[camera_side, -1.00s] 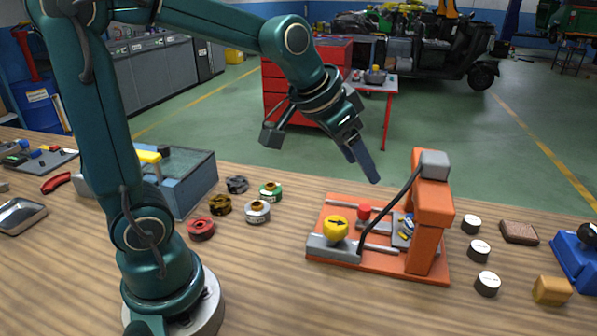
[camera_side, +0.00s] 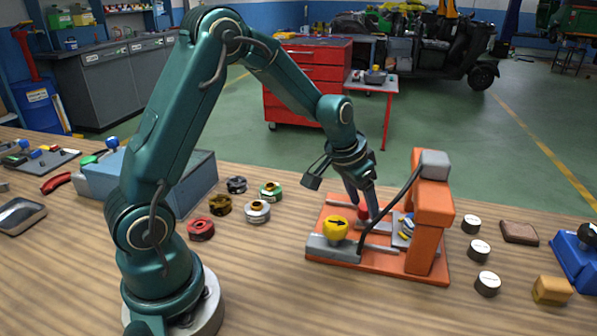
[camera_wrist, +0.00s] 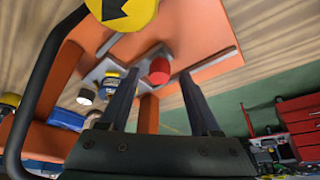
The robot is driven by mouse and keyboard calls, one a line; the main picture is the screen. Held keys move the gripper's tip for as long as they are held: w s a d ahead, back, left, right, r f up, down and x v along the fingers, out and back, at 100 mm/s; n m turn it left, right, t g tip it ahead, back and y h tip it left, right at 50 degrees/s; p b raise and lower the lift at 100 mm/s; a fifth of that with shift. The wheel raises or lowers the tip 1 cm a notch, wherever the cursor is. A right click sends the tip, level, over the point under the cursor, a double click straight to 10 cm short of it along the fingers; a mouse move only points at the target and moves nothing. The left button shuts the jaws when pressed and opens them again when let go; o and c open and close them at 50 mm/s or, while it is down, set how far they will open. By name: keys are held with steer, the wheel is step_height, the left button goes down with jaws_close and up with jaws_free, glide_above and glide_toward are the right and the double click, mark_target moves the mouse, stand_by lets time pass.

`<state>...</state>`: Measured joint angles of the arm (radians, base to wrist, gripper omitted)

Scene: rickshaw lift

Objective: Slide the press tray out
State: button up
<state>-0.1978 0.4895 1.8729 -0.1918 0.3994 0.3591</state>
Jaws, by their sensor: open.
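The orange press (camera_side: 432,225) stands on the table with its column at the right of its base. Its grey press tray (camera_side: 398,240) lies between rails under the head, carrying a small blue and yellow part (camera_side: 407,226). A red knob (camera_side: 362,209) stands left of the tray, partly hidden by my fingers. My gripper (camera_side: 366,214) points down at the red knob, fingers open. In the wrist view the red knob (camera_wrist: 159,72) shows between the two spread fingertips, with gaps at both sides. Whether the fingertips are level with it is unclear.
A yellow arrow knob (camera_side: 335,228) sits on the base's left front, close to my gripper. A black cable (camera_side: 388,212) arches from the press head to the base, just right of my fingers. Pucks (camera_side: 479,251) stand right; coils (camera_side: 257,211) lie left.

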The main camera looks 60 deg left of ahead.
steer(key=shift+f, duration=0.1)
jaws_close()
stand_by(1.4)
